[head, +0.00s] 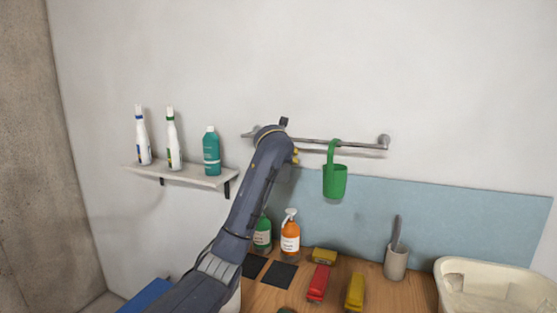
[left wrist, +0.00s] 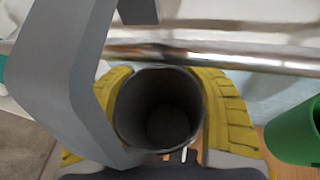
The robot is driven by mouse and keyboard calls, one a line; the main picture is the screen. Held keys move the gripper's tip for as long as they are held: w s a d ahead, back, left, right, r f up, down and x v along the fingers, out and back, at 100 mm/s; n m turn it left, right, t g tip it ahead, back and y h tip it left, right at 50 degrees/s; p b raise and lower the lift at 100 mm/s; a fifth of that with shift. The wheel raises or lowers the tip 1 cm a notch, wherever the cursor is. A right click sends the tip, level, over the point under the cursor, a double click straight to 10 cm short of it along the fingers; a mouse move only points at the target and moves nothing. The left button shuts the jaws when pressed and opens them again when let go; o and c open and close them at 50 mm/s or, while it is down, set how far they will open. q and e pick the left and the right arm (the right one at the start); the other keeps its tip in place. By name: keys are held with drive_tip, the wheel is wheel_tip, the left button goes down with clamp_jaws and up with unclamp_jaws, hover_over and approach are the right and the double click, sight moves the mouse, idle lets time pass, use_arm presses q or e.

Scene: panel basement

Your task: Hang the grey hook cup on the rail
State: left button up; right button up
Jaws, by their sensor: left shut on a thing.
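The grey hook cup (left wrist: 158,82) is seen from above in the left wrist view, between the yellow pads of my left gripper (left wrist: 165,110). The gripper is shut on the cup body. The cup's grey hook (left wrist: 75,70) rises at the left and bends over, its end near the top of the picture. The metal rail (head: 345,143) runs just beyond the cup in the wrist view (left wrist: 230,62). I cannot tell whether the hook touches the rail. In the head view my arm hides most of the cup and the left gripper (head: 295,156). My right gripper is out of view.
A green cup (head: 335,182) hangs on the rail to the right. A shelf (head: 190,176) with several bottles is at the left. Below, the wooden worktop holds an orange bottle (head: 290,238), red (head: 319,283) and yellow items, a grey holder (head: 396,264) and a cream bin (head: 447,272).

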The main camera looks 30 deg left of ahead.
use_arm(q)
drive_tip(key=shift+w+a+f, duration=0.1)
drive_tip(key=shift+w+f, duration=0.25)
drive_tip(key=shift+f, duration=0.3)
drive_tip(key=shift+w+f, duration=0.35)
drive_tip(key=shift+f, duration=0.3)
drive_tip(key=shift+f, duration=0.1)
drive_tip(key=o, duration=1.5)
drive_tip(key=shift+c, duration=0.2)
drive_tip(key=shift+s, duration=0.1)
